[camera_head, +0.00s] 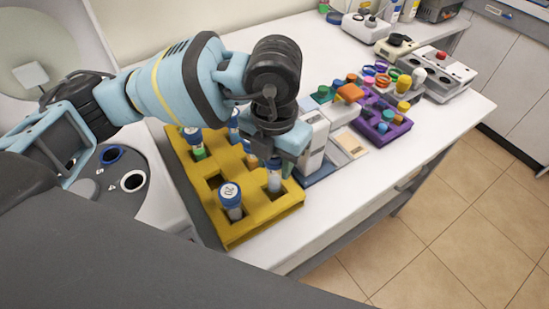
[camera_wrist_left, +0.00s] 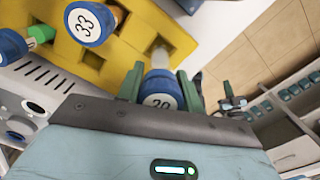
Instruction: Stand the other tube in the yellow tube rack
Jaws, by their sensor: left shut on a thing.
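The yellow tube rack (camera_head: 262,212) stands on the white bench. My left gripper (camera_head: 278,158) is over its right part, pointing down. In the left wrist view (camera_wrist_left: 160,88) its green fingers are shut on a blue-capped tube (camera_wrist_left: 160,100) with a number on the cap. That tube's clear body (camera_head: 274,180) shows below the gripper, at a rack slot; how deep it sits I cannot tell. Another blue-capped tube (camera_head: 230,199) stands in the front corner of the rack. A tube marked 33 (camera_wrist_left: 88,24) shows in the wrist view. My right gripper is not clearly seen.
More blue-capped tubes (camera_head: 193,140) stand at the rack's back left. A centrifuge-like machine (camera_head: 128,190) is at the left. A white device (camera_head: 313,140) stands close to the rack's right. A purple rack (camera_head: 388,127) with colourful caps lies beyond. The bench's front edge is close.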

